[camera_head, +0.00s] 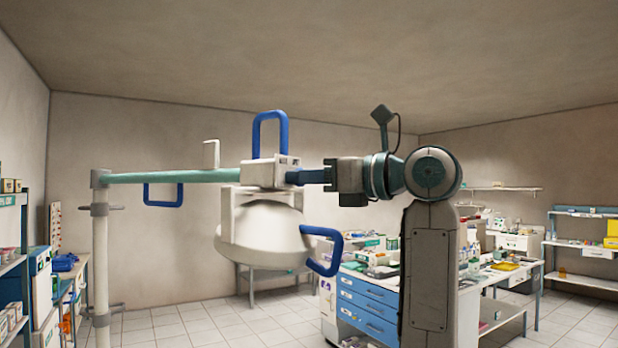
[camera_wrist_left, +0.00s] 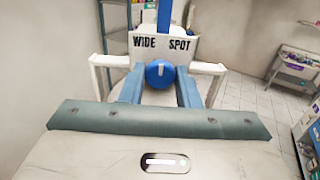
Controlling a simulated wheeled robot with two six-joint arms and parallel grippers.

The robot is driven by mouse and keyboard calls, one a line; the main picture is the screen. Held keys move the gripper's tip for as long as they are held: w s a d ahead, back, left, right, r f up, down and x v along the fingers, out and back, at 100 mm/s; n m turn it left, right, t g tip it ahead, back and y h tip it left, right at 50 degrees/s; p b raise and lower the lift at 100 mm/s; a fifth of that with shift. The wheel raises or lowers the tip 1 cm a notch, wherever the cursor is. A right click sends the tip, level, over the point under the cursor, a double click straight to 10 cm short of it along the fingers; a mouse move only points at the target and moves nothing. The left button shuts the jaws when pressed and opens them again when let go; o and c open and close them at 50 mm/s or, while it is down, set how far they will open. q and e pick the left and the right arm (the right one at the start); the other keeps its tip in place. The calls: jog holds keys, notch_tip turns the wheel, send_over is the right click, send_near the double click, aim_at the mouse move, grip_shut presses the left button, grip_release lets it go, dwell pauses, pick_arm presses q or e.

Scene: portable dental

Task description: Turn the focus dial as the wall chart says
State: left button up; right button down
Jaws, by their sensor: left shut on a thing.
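The dental lamp (camera_head: 262,232) has a white round head and blue loop handles, and hangs from a green arm. In the left wrist view its white plate (camera_wrist_left: 160,48) reads WIDE on the left and SPOT on the right. The round blue focus dial (camera_wrist_left: 159,74) sits below the words, with a small pale mark that is hard to read. My left gripper (camera_head: 298,177) is at the lamp's white housing. In the wrist view its blue fingers (camera_wrist_left: 159,84) lie on either side of the dial, shut on it. My right gripper is not in view.
A blue loop handle (camera_head: 270,133) rises above the housing and another (camera_head: 328,252) hangs below right. The lamp post (camera_head: 101,260) stands left. A wall board (camera_head: 55,228) is too small to read. A blue-drawered cabinet (camera_head: 368,298) stands behind my arm. Floor shows between post and cabinet.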

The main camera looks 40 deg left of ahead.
pick_arm(q)
jog(key=shift+m, duration=0.4)
jog(key=m+b, duration=0.1)
jog(key=m, duration=0.1)
jog(key=shift+m, duration=0.3)
jog(key=shift+m+b, duration=0.3)
jog(key=shift+m, duration=2)
jog(key=o, duration=1)
jog(key=shift+c, duration=0.2)
